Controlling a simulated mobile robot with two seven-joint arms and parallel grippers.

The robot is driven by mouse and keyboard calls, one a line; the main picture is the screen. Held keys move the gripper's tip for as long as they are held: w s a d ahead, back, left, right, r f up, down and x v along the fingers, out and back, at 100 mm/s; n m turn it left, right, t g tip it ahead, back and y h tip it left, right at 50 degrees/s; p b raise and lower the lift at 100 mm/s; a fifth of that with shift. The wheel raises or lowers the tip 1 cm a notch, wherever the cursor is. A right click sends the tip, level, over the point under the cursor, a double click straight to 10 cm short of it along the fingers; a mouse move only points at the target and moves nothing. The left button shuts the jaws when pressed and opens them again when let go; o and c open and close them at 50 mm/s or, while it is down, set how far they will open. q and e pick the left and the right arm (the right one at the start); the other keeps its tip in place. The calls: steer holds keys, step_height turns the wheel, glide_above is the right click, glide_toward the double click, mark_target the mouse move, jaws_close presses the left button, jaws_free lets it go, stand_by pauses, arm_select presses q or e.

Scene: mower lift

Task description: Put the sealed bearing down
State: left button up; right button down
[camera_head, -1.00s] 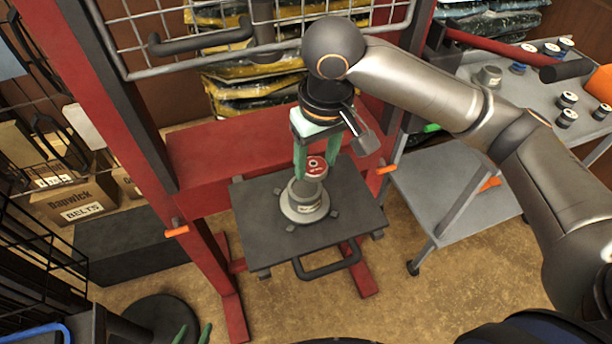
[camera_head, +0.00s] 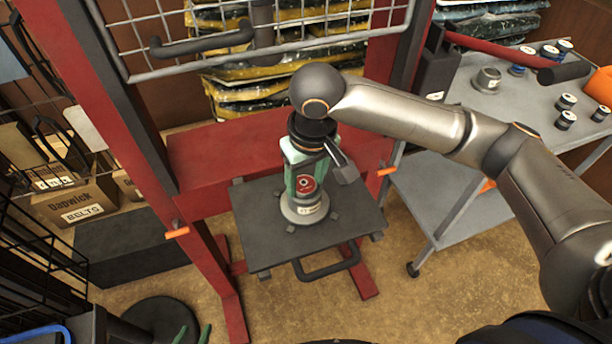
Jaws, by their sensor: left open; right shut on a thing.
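My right gripper (camera_head: 304,180) reaches down over the black press plate (camera_head: 262,240), its green fingers shut on the sealed bearing (camera_head: 305,184), which shows a red face. The bearing is right over the grey round holder (camera_head: 303,213) standing on the plate. The fingers and bearing hide the holder's upper part, so I cannot tell whether the bearing touches it. My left gripper (camera_head: 192,336) is open and empty at the bottom edge, with only its green fingertips showing.
A red press frame (camera_head: 195,230) surrounds the plate, with a wire guard (camera_head: 270,45) above. A grey cart (camera_head: 520,100) at right carries several small cylindrical parts and a red-handled tool. A box of belts (camera_head: 75,205) sits at left.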

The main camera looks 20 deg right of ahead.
mark_target(310, 192)
steer(key=shift+s+f, duration=0.25)
steer(key=shift+f, duration=0.45)
steer(key=shift+c, duration=2.2)
jaws_free()
steer(key=shift+o, duration=1.1)
steer(key=shift+r, duration=0.15)
step_height(310, 192, up, 13)
steer(key=s+p, duration=0.1)
steer(key=shift+d, duration=0.15)
